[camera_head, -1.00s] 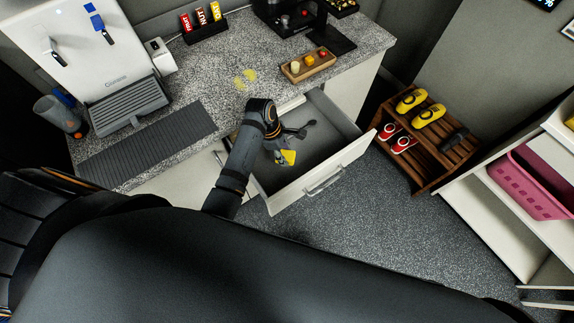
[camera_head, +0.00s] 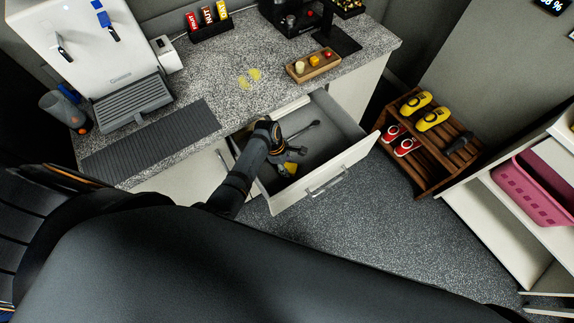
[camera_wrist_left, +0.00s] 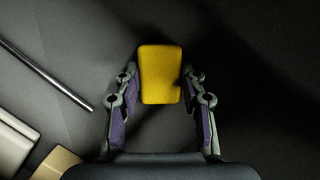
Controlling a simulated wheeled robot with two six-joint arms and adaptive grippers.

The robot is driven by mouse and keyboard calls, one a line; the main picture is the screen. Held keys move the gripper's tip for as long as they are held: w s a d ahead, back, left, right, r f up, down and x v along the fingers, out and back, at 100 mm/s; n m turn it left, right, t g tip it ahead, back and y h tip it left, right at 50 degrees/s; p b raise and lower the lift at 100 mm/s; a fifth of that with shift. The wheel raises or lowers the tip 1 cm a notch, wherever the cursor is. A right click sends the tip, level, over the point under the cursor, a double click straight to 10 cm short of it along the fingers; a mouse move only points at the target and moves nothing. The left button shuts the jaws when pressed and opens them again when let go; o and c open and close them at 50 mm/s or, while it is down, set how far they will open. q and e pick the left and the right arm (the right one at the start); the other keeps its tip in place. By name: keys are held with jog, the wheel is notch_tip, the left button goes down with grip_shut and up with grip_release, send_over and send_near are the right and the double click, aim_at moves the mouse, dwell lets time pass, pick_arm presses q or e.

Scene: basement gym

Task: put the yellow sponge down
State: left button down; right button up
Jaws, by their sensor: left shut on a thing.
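The yellow sponge (camera_head: 290,168) is inside the open drawer (camera_head: 330,148), near its front left part. It shows in the left wrist view (camera_wrist_left: 160,75) as a yellow block between the two fingers. My left gripper (camera_head: 284,165) is shut on the sponge, with a finger on each side of it. In the left wrist view the gripper (camera_wrist_left: 160,92) points at the dark drawer floor. I cannot tell whether the sponge touches that floor. My right gripper is not in view.
A metal utensil (camera_head: 302,131) lies in the drawer behind the gripper. A slatted rack (camera_head: 430,150) with yellow and red shoes stands right of the drawer.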

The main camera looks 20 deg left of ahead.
pick_arm(q)
jog(key=c, duration=0.8)
grip_release()
jog(key=shift+f, duration=0.1)
jog(key=shift+r, duration=0.3)
jog(key=v, duration=1.1)
jog(key=shift+r+p, duration=0.35)
jog(key=shift+p, duration=0.05)
jog(key=shift+a, duration=0.1)
